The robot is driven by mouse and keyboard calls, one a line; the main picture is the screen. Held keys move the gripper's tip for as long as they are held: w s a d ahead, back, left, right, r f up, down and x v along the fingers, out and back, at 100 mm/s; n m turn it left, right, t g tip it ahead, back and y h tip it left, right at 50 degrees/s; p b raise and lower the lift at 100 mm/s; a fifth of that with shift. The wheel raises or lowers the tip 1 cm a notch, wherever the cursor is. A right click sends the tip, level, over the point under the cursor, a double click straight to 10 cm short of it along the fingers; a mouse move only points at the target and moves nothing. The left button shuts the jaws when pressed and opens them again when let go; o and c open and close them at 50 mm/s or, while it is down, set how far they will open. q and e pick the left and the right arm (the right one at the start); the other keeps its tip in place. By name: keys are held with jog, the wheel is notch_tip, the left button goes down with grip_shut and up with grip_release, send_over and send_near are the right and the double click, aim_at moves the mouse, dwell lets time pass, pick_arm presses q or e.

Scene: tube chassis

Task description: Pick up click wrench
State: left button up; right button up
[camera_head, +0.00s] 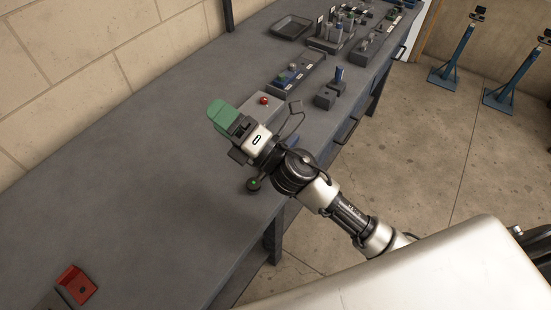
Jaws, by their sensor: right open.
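I cannot make out a click wrench for certain anywhere in the head view. My right gripper (223,120) is over the grey workbench (150,160), left of a small box with a red button. Its jaws are open. A green flat piece shows at its tip; whether it is a finger or a separate thing is unclear. The gripper body hides part of the bench below it. My left gripper is not in view.
A red and dark piece (78,284) is at the lower left. The red-button box (258,112), a tool holder (299,76), a dark block with a blue-topped item (331,90) and a tray (291,27) stand farther back. The left bench is mostly clear; a brick wall (70,60) borders it.

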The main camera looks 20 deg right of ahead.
jog(key=s+a+n+g+y, duration=0.3)
jog(key=a+n+g+y, duration=0.25)
jog(key=n+g, duration=0.65)
notch_tip(320, 180, down, 7)
jog(key=n+g+h, duration=0.5)
jog(key=n+h, duration=0.3)
jog(key=n, duration=0.5)
jog(key=w+d+f+n+h, duration=0.1)
jog(key=w+d+h, duration=0.1)
jog(key=d+h, duration=0.2)
jog(key=w+d+f+n+h, duration=0.1)
jog(key=w+d+n+h, duration=0.1)
jog(key=d+h, duration=0.2)
jog(key=w+d+f+n+h, duration=0.1)
jog(key=d+h, duration=0.3)
jog(key=d, duration=0.4)
jog(key=shift+w+d+n, duration=0.2)
jog(key=shift+w+n, duration=0.4)
jog(key=shift+n, duration=0.1)
jog(key=shift+h, duration=0.25)
notch_tip(320, 180, down, 4)
jog(key=shift+d+f+p, duration=0.15)
jog(key=shift+f+p, duration=0.1)
jog(key=shift+p, duration=0.45)
notch_tip(320, 180, down, 6)
jog(key=shift+r+p, duration=0.2)
jog(key=shift+p, duration=0.9)
jog(key=shift+f, duration=0.3)
jog(key=c, duration=1.3)
jog(key=shift+r, duration=0.15)
